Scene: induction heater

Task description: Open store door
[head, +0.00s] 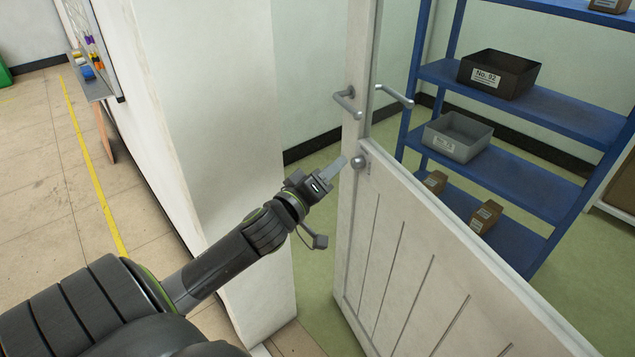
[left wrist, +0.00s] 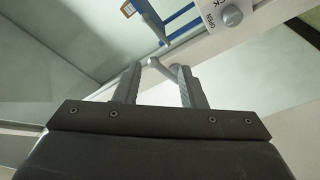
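The white store door (head: 400,235) stands ajar, with a gap between its edge and the white wall to its left. Lever handles show on both sides of it, one at the near left (head: 347,103) and one at the right (head: 394,95). A round knob (head: 359,162) sits below them; it also shows beside a printed label in the left wrist view (left wrist: 232,16). My left gripper (head: 334,168) is beside the door's edge, left of the knob. In the left wrist view its fingers (left wrist: 160,84) are apart, with a grey handle (left wrist: 158,66) beyond their tips. Contact cannot be told. My right gripper is not visible.
Behind the door stands a blue shelf (head: 540,110) with a black bin (head: 498,73), a grey bin (head: 457,137) and small brown boxes (head: 486,217). A white wall (head: 225,110) borders the opening on the left. Open tiled floor (head: 40,190) lies further left.

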